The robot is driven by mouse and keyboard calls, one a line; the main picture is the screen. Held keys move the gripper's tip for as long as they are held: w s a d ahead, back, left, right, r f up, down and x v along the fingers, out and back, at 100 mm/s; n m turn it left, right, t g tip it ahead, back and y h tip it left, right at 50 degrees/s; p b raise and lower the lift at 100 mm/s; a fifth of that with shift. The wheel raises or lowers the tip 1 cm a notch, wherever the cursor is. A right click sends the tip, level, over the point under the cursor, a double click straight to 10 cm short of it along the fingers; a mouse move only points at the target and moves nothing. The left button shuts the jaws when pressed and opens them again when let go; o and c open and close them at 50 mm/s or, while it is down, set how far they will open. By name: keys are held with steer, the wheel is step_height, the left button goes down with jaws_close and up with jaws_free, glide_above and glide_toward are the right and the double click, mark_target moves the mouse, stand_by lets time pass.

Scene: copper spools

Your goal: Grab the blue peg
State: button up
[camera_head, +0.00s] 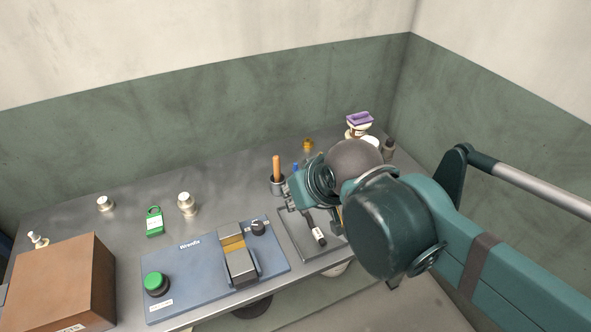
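A small blue peg (296,167) shows just behind my gripper, to the right of an upright orange peg (276,166). Only a short upper part of the blue peg is visible; my gripper hides what is below it. My gripper (295,207) is in front of the pegs, over the back part of a grey tray. Its fingers are small and partly hidden by its own body, so I cannot tell whether they are open or touch anything.
The orange peg stands in a metal holder (277,186). A blue control panel (195,285), green padlock (154,222) and brown box (62,285) are left. A purple-topped item (359,119) stands back right.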

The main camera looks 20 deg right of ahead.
steer(key=shift+w+r, duration=0.1)
steer(key=m+g+p, duration=0.7)
steer(key=m+p, duration=0.4)
steer(key=m, duration=0.5)
glide_above(296, 164)
step_height(296, 164, down, 11)
steer(key=shift+a+f, duration=0.1)
steer(key=shift+a, duration=0.05)
steer(key=shift+w+d+f+m, duration=0.1)
steer(key=shift+d+f+m, duration=0.15)
steer(key=shift+f+m, duration=0.35)
steer(key=shift+f, duration=0.1)
steer(key=shift+f, duration=0.1)
